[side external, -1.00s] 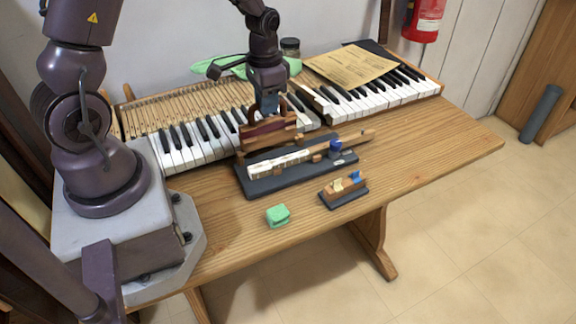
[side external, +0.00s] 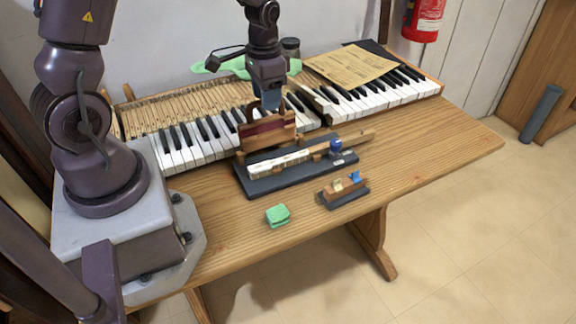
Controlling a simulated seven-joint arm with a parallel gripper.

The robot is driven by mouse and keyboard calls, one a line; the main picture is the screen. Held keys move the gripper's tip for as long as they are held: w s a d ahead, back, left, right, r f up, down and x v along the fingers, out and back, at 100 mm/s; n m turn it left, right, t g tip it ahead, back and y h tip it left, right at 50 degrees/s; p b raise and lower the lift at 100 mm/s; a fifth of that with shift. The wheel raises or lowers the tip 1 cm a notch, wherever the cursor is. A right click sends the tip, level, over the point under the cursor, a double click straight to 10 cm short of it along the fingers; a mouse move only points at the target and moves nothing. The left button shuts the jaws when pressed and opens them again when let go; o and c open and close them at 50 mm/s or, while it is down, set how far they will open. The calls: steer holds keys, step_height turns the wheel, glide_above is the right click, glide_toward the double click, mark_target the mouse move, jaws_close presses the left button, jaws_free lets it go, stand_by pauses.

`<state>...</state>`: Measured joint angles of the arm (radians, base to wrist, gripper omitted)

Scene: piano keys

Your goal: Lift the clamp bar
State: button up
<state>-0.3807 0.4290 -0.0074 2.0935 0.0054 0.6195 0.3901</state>
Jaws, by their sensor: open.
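The clamp bar (side external: 267,133) is a wooden bar with a dark red strip and an arched handle on top. It stands upright at the back left of a dark jig base (side external: 262,187), in front of the white keys. My gripper (side external: 270,104) is open and points down at the bar's handle. Its fingertips are small here, and I cannot tell whether they touch the handle. A long wooden key stick (side external: 296,158) with a white front lies along the base, with a blue knob (side external: 336,145) at its right part.
The keyboard (side external: 190,145) runs behind the base, with a paper sheet (side external: 352,66) on its right part. The table's right side is clear.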

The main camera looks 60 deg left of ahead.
steer(key=shift+r, duration=2.15)
steer(key=s+d+r+t, duration=0.5)
steer(key=s+d+r, duration=0.7)
steer(key=r, duration=0.3)
steer(key=shift+s+d+r+t, duration=0.3)
